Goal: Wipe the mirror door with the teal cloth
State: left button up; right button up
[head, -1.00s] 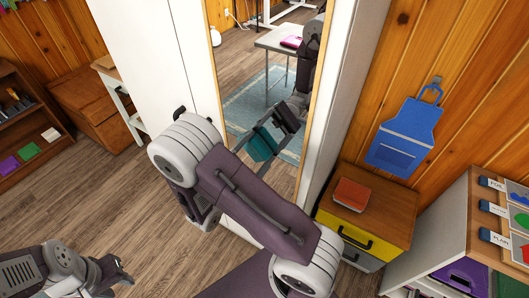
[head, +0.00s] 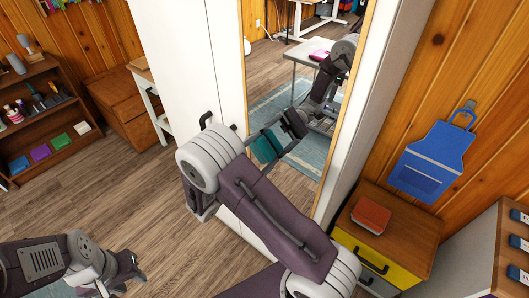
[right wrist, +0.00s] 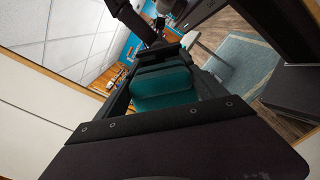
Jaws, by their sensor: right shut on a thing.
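The mirror door (head: 308,165) is a tall mirror in a thin wooden frame on a white wardrobe. In the head view my right arm covers its lower left, hiding most of my right gripper. Teal cloth (head: 266,146) shows beside the arm at the glass; I cannot tell how much of it is reflection. The dark gripper beyond it is a reflection. In the right wrist view my right gripper (right wrist: 165,75) is shut on the teal cloth (right wrist: 170,90), facing the mirror. Cloth contact with the glass is unclear. My left gripper (head: 130,266) is low at the left, away from the door, its jaws unclear.
A black door handle (head: 206,120) sticks out left of the mirror. A yellow-and-grey drawer cabinet (head: 400,222) with a red book (head: 371,215) stands right of the wardrobe. A blue apron (head: 432,160) hangs behind. A bookcase (head: 40,120) stands left. The floor (head: 140,205) between is clear.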

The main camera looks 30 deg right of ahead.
aim_at(283, 143)
jog(key=shift+r, duration=0.1)
jog(key=shift+s+d+r+p, duration=0.2)
jog(key=shift+s+r+p, duration=0.25)
jog(key=shift+s+r, duration=0.05)
jog(key=shift+s+d+r+p, duration=0.3)
jog(key=shift+s+r, duration=0.15)
jog(key=shift+s, duration=0.15)
jog(key=shift+s+d+r+p, duration=0.2)
jog(key=shift+s+r+p, duration=0.15)
jog(key=shift+s+r, duration=0.25)
jog(key=shift+s+d+r+p, duration=0.25)
jog(key=shift+s+r+p, duration=0.1)
jog(key=shift+s, duration=0.3)
jog(key=shift+a, duration=0.1)
jog(key=shift+s+a, duration=0.25)
jog(key=shift+a, duration=0.4)
jog(key=shift+v, duration=2.75)
jog(key=shift+f, duration=0.1)
